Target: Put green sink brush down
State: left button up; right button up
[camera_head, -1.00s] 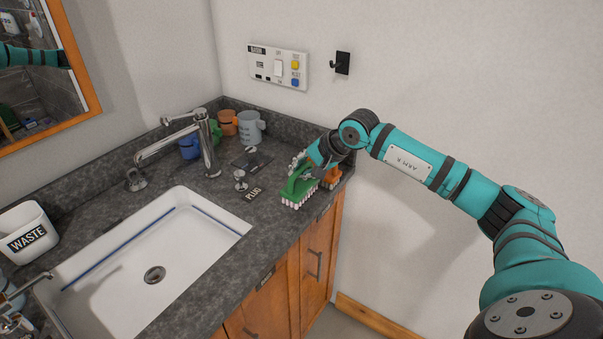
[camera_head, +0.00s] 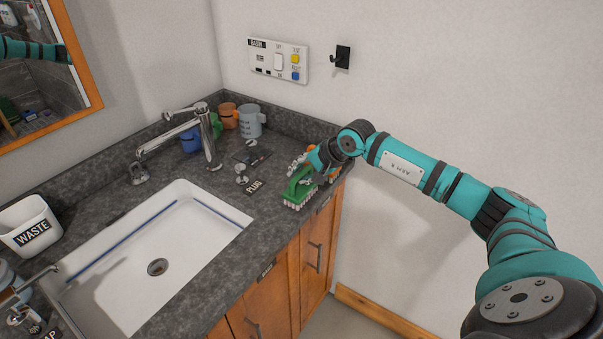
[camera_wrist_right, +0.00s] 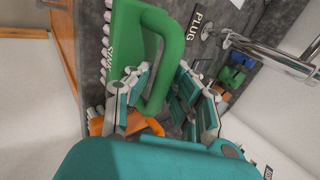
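The green sink brush (camera_head: 298,192) rests bristles down on the dark counter, right of the sink and near the front edge. Its looped handle (camera_wrist_right: 165,55) is on top; "SINK" is lettered on its body. My right gripper (camera_head: 306,164) is just above and behind it. In the right wrist view, the right gripper's fingers (camera_wrist_right: 160,90) are spread apart, with the near end of the handle between them. I see no firm grip; slight contact cannot be ruled out. My left gripper is not in view.
An orange brush (camera_wrist_right: 97,124) sits close beside the green one. The plug (camera_head: 241,176), a chrome faucet (camera_head: 208,140) and several mugs (camera_head: 250,120) stand further back. The white sink (camera_head: 190,262) is to the left, beyond it a waste bin (camera_head: 30,228). A wall bounds the right.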

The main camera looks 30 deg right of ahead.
jog(key=shift+o, duration=0.5)
jog(key=shift+r, duration=0.1)
jog(key=shift+s+d+r, duration=0.1)
jog(key=b+v, duration=0.2)
jog(key=v, duration=0.9)
jog(key=shift+s+r+b, duration=0.2)
jog(key=shift+r+b, duration=0.1)
jog(key=shift+b, duration=0.05)
jog(key=shift+d, duration=0.1)
